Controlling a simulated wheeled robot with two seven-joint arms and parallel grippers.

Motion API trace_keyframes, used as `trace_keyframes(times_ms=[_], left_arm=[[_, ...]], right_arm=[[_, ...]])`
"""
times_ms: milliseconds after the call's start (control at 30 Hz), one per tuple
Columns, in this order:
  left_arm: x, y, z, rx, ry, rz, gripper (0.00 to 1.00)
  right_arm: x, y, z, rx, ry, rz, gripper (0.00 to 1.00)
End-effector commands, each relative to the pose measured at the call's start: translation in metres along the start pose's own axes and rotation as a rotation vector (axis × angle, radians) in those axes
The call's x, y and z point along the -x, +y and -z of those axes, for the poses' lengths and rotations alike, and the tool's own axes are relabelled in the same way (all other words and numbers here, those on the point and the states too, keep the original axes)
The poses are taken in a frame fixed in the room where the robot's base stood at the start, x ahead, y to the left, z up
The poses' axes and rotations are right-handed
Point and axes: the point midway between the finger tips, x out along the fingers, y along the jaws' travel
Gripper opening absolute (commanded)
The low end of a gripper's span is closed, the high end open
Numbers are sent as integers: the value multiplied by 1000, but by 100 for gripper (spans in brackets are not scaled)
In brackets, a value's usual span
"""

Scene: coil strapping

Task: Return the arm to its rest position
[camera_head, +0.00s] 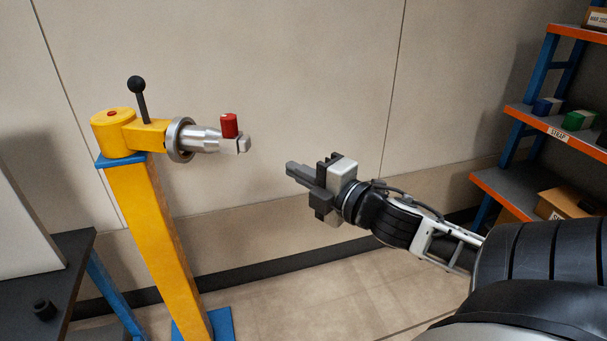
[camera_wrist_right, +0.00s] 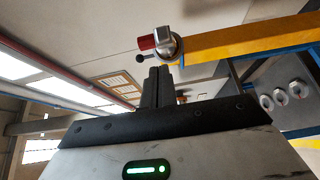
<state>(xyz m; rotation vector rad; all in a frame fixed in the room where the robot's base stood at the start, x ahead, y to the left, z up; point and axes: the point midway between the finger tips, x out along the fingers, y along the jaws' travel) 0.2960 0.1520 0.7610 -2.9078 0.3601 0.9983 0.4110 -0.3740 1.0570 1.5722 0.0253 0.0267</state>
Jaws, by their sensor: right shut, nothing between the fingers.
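My right gripper (camera_head: 297,172) is in the middle of the head view, with its arm coming in from the right. Its fingers are shut together with nothing between them, and they point left. The shut fingers also show in the right wrist view (camera_wrist_right: 157,86). The gripper is apart from the yellow post machine (camera_head: 150,215), to the right of its metal spindle (camera_head: 203,140). A red piece (camera_head: 229,126) stands on the spindle's end. The spindle end and red piece (camera_wrist_right: 147,42) also show beyond the fingers in the wrist view. My left gripper is not in view.
A shelf rack (camera_head: 540,120) with a STRAP label, small blue and green items and boxes stands at the right. A dark table (camera_head: 60,290) is at the lower left. A pale wall is behind. The floor between post and arm is clear.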

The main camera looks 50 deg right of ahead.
Motion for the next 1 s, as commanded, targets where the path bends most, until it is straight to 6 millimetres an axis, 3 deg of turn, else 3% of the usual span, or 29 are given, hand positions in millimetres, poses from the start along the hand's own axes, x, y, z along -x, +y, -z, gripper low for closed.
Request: trace_keyframes(times_ms=[367, 467, 567, 667, 800, 900, 1000], left_arm=[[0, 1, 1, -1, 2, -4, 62], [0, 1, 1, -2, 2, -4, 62], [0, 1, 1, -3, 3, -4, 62], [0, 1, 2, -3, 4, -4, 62], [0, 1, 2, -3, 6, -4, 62], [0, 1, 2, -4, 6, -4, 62], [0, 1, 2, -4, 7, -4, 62]], right_arm=[[8, 0, -1, 0, -1, 0, 0], [10, -12, -2, -46, -13, 23, 0], [16, -51, 0, -194, -52, 91, 0], [30, -113, 16, -442, -115, 202, 0], [58, -202, 70, -841, -210, 376, 0], [76, -246, 121, -1084, -266, 484, 0], [91, -273, 168, -1268, -305, 571, 0]])
